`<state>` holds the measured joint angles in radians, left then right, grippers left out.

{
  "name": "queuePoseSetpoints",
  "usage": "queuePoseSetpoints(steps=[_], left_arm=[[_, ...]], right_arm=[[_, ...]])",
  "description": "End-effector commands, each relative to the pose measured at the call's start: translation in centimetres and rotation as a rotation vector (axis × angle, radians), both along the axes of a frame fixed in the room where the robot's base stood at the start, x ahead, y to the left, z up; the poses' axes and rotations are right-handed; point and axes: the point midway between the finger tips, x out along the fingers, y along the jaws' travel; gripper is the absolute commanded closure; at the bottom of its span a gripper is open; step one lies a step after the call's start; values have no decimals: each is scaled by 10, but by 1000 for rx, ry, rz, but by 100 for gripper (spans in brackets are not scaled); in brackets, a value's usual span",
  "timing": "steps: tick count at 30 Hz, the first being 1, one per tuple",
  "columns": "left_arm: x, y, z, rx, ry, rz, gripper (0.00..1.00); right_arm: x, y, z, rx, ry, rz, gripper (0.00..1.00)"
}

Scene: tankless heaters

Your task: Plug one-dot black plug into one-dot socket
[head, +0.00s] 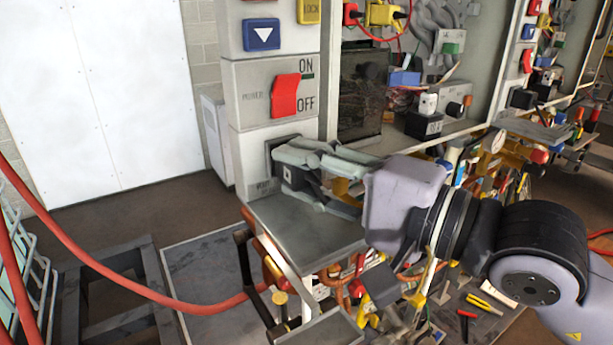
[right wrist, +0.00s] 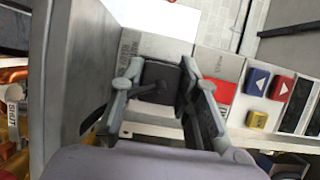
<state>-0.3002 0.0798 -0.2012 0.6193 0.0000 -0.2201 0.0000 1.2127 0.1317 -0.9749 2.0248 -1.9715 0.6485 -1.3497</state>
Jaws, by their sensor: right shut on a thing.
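My right gripper (head: 292,168) reaches in from the right to the lower front of the white panel column, just above a grey metal shelf. It is shut on a black plug (head: 297,178), mostly hidden by the fingers. In the right wrist view, the dark plug (right wrist: 152,92) shows between the two fingers, in front of a black square socket (right wrist: 160,72) on the panel. The socket's dark edge (head: 271,147) also shows behind the fingertips in the head view. I cannot tell whether the plug is seated, and no dot marking is readable. My left gripper is not in view.
The grey shelf (head: 300,232) juts out below the gripper. A red ON/OFF switch (head: 286,95) and a blue arrow button (head: 262,35) are above. A red hose (head: 140,288) crosses the left. Tools and cables crowd the lower right (head: 470,300).

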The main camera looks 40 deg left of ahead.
Motion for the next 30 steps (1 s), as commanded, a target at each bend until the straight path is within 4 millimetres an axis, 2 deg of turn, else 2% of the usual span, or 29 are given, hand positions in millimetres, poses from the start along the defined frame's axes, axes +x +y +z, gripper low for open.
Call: queuePoseSetpoints(steps=[20, 30], left_arm=[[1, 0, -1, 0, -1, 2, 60], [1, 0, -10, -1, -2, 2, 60]], right_arm=[[-1, 0, 0, 0, -1, 1, 95], [0, 0, -1, 0, -1, 1, 95]])
